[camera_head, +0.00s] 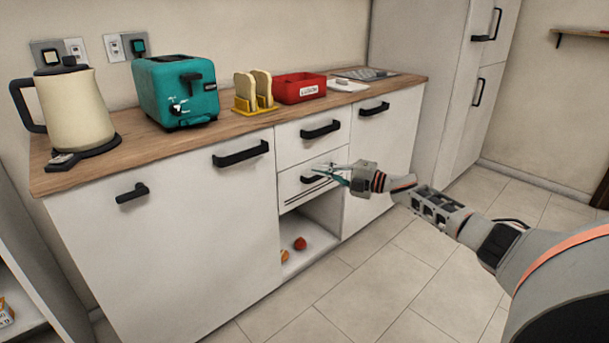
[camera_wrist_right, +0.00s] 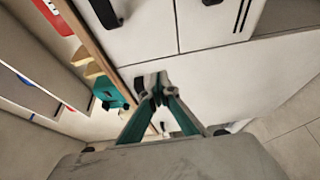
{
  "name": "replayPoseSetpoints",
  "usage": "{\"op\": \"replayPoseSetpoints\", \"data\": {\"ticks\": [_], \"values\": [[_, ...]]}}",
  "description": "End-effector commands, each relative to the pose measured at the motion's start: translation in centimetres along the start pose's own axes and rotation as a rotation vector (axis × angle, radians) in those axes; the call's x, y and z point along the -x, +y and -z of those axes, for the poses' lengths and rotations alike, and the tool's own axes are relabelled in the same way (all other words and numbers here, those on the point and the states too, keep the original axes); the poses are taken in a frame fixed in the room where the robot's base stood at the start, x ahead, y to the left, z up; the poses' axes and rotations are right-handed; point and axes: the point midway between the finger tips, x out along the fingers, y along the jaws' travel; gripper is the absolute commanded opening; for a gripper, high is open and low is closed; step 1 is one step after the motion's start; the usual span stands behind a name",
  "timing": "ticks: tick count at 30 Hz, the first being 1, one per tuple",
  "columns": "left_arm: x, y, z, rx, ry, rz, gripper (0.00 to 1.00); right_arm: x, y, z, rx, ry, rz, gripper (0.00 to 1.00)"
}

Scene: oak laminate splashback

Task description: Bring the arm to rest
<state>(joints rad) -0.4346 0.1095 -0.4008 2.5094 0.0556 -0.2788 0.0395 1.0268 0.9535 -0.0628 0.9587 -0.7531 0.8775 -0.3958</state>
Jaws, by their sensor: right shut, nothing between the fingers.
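My right gripper (camera_head: 329,174) reaches in from the right in the head view and hangs in front of the drawers below the counter. Its fingers are shut and empty. In the right wrist view the closed fingertips (camera_wrist_right: 158,90) meet in front of the white cabinet fronts. In the head view the gripper overlaps the lower drawer's black handle (camera_head: 311,179); I cannot tell whether it touches it. My left gripper is in neither view.
The wooden counter (camera_head: 160,147) carries a kettle (camera_head: 75,108), a teal toaster (camera_head: 178,90), a yellow rack with bread (camera_head: 253,92) and a red box (camera_head: 299,87). Below the drawers, an open shelf holds a red fruit (camera_head: 300,243). The tiled floor (camera_head: 390,270) in front looks clear.

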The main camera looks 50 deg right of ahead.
Motion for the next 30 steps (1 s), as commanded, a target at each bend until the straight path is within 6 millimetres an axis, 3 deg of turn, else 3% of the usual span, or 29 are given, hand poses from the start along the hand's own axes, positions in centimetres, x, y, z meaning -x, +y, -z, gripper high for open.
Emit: {"op": "replayPoseSetpoints", "data": {"ticks": [3, 9, 19, 23, 30], "values": [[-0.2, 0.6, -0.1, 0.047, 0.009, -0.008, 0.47, 1.0, -0.2, -1.4, 0.0, -0.001, 0.002, 0.0], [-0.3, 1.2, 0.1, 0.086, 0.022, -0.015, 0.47, 1.7, 0.1, -2.4, 0.0, 0.0, -0.002, 0.0], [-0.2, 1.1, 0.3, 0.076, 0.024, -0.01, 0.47, 1.4, 0.2, -1.5, -0.014, 0.004, -0.006, 0.0], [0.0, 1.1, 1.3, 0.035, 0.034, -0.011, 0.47, 0.5, -0.3, 1.9, -0.069, 0.01, -0.012, 0.0], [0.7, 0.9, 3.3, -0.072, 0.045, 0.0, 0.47, 0.1, -2.8, 12.4, -0.267, -0.001, -0.007, 0.0]]}}
